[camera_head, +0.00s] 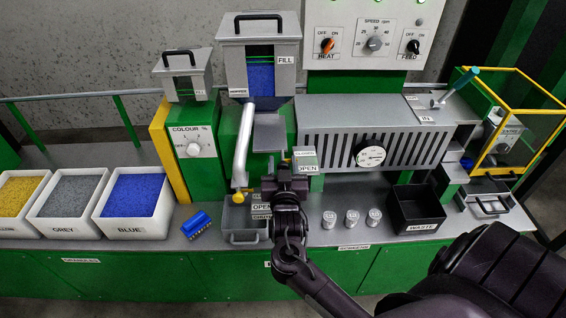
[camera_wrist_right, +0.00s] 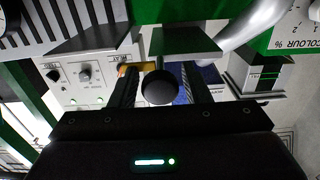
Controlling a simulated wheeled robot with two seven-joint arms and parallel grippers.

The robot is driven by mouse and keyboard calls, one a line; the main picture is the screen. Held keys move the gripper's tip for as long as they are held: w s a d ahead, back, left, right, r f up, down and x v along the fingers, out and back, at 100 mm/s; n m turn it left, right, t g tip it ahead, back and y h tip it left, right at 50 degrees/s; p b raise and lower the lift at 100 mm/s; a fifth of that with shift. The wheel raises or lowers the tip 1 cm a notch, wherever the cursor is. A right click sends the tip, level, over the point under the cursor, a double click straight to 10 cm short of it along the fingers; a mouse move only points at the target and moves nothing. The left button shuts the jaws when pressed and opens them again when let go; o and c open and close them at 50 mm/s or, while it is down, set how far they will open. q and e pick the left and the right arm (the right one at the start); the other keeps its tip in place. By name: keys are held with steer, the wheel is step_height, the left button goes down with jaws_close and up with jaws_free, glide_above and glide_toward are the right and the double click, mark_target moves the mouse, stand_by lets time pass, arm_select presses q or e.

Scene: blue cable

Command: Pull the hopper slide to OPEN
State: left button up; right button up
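The grey hopper (camera_head: 232,62) with blue granules in its window stands at the back. A grey plate (camera_head: 270,133) lies below it, and a sign reading OPEN (camera_head: 307,169) stands beside my gripper. My right gripper (camera_head: 283,182) is in front of the machine below the hopper and hides what is behind it. In the right wrist view a round black knob (camera_wrist_right: 160,84) on a stem under a grey-green block (camera_wrist_right: 185,41) lies between the two fingers of my right gripper (camera_wrist_right: 163,88). The fingers are apart, with gaps beside the knob. My left gripper is out of view.
A slanted silver pipe (camera_head: 243,145) with a yellow end stands left of my gripper. Below it is a grey drawer-like bin (camera_head: 241,237). Several small pots (camera_head: 351,218) and a black waste bin (camera_head: 418,209) stand right. A blue brush-like object (camera_head: 196,225) lies left.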

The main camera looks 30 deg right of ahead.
steer(key=shift+o, duration=0.6)
steer(key=shift+s+a, duration=0.15)
steer(key=shift+s, duration=0.05)
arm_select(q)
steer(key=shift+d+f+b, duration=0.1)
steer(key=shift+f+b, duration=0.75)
arm_select(e)
steer(key=v, duration=0.7)
steer(key=shift+c, duration=0.2)
